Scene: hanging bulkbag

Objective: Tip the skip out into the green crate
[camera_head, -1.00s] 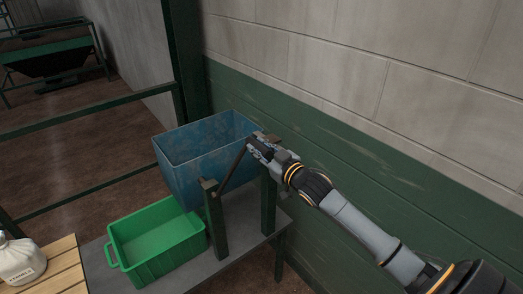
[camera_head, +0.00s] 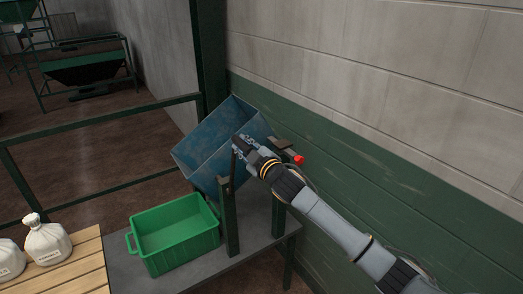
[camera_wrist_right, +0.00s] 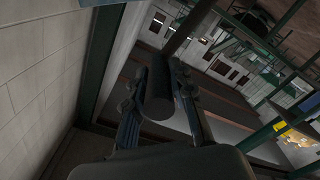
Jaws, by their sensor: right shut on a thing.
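The blue skip (camera_head: 213,150) hangs at the green posts (camera_head: 229,215) beside the wall. It is tilted, its open side leaning down to the left towards the green crate (camera_head: 176,251). The green crate stands upright on the grey table below and to the left of the skip, and its visible floor looks bare. My right gripper (camera_head: 238,145) is at the near side of the skip, shut on a dark bar. In the right wrist view the dark round bar (camera_wrist_right: 158,92) lies between the two fingers. The skip's lower inside is partly hidden. My left gripper is not in view.
A red knob (camera_head: 298,159) sits on the bracket right of my wrist. The wall (camera_head: 400,170) runs close along the right. White sacks (camera_head: 46,241) stand on wooden slats (camera_head: 75,270) at lower left. A green rail (camera_head: 100,116) crosses behind.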

